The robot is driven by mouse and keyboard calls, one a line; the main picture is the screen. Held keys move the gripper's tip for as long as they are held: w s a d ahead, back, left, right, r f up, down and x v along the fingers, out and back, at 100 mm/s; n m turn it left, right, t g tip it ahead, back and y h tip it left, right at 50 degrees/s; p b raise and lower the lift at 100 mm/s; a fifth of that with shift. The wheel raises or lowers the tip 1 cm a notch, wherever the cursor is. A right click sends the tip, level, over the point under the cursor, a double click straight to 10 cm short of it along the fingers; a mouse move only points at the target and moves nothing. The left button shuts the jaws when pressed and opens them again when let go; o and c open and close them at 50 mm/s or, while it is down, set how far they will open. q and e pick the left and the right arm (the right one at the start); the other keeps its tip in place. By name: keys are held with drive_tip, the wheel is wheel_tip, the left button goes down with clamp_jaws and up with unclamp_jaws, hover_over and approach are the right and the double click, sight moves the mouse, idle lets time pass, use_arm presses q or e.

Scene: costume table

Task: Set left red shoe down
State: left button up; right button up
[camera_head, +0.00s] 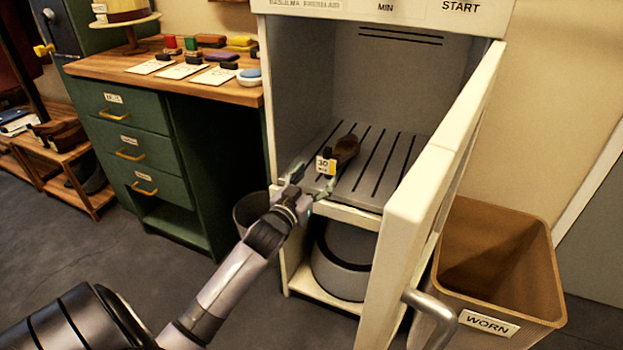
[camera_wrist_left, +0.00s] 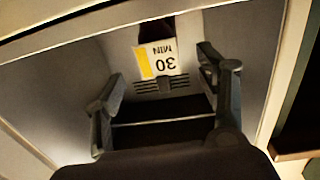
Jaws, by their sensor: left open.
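A dark reddish-brown shoe (camera_head: 346,149) rests on the slotted shelf (camera_head: 372,187) inside the open white cabinet. A white and yellow tag marked 30 MIN (camera_head: 326,166) is at its near end. In the left wrist view the tag (camera_wrist_left: 157,59) is upside down, with a dark part of the shoe (camera_wrist_left: 155,27) beyond it. My left gripper (camera_head: 312,181) is at the shelf's front edge, just short of the shoe. Its fingers (camera_wrist_left: 161,72) are spread on either side of the tag, with nothing gripped. My right gripper is out of view.
The cabinet door (camera_head: 425,190) stands open on the right, beside a brown bin marked WORN (camera_head: 497,262). A grey round container (camera_head: 345,262) sits below the shelf. A green desk (camera_head: 135,148) with brushes and cards stands left. The shelf around the shoe is clear.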

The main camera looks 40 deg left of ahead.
use_arm(q)
drive_tip(key=s+d+f+m+g+h, duration=0.2)
drive_tip(key=s+d+f+g, duration=0.2)
drive_tip(key=s+d, duration=0.7)
drive_tip(key=s+d+f+m+g+h, duration=0.2)
drive_tip(key=s+d+f+g, duration=0.3)
drive_tip(key=s+d, duration=0.7)
wheel_tip(320, 180, down, 2)
drive_tip(key=shift+s+d+f+h, duration=0.15)
drive_tip(key=shift+d+f+h, duration=0.1)
drive_tip(key=shift+h, duration=0.15)
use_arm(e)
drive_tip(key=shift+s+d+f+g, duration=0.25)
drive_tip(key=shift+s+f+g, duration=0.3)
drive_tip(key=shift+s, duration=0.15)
